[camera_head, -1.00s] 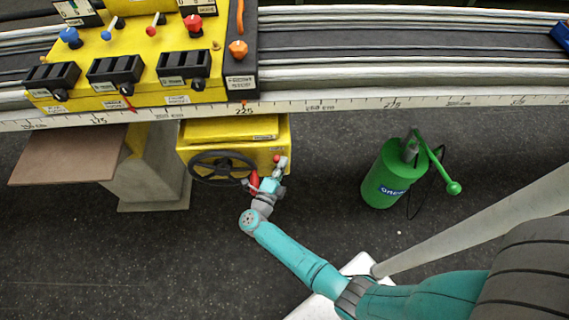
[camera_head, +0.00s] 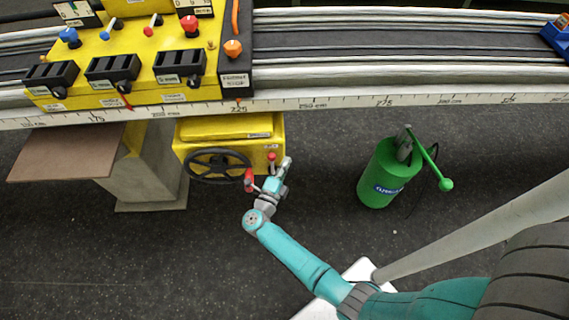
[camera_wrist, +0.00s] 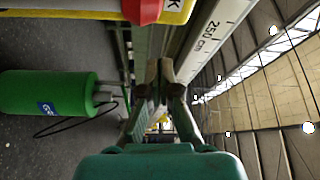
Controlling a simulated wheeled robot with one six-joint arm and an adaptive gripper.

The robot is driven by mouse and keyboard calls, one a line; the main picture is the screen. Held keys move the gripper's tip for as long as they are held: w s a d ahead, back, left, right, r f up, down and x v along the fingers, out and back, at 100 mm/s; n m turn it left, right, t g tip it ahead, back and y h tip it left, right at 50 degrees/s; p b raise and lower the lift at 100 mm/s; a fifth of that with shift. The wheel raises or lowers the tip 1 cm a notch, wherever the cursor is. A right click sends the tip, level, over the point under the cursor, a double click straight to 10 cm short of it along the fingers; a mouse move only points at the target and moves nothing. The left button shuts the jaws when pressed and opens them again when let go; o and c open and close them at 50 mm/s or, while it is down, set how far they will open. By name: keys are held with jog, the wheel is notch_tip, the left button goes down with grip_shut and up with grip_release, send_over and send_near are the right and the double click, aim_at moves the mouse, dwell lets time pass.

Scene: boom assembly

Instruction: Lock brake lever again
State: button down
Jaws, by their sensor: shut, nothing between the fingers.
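The yellow box (camera_head: 228,135) under the rail has a black handwheel (camera_head: 216,165) on its front. A red knob (camera_head: 271,158) stands at its right side, and a red handle (camera_head: 249,180) is lower, beside the wheel. I cannot tell for sure which red part is the brake lever. My gripper (camera_head: 286,163) is just right of the red knob, apparently apart from it. In the wrist view, my gripper (camera_wrist: 159,72) is shut and empty.
A green cylinder (camera_head: 379,178) with a pump handle stands on the floor to the right. The rail with its measuring scale (camera_head: 310,101) runs above the box. A yellow control panel (camera_head: 120,60) sits on the rail. Dark floor is free between box and cylinder.

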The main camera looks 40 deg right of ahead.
jog(key=v, duration=0.8)
jog(key=shift+s+f, duration=0.2)
jog(key=shift+f, duration=0.2)
jog(key=shift+s, duration=0.1)
jog(key=s+a+r+n+t+y, duration=0.2)
jog(key=s+r+n+y, duration=0.3)
jog(key=s+r+n, duration=0.2)
jog(key=s+a+r+n+t+y, duration=0.1)
jog(key=s+r+n+y, duration=0.5)
jog(key=s+n, duration=0.6)
jog(key=s+a+r+n+t+y, duration=0.2)
jog(key=s+r+n+y, duration=0.3)
jog(key=s+r+n, duration=0.4)
jog(key=s+a, duration=0.1)
jog(key=s, duration=0.4)
jog(key=shift+a+r+t, duration=0.15)
jog(key=shift+r+t, duration=0.15)
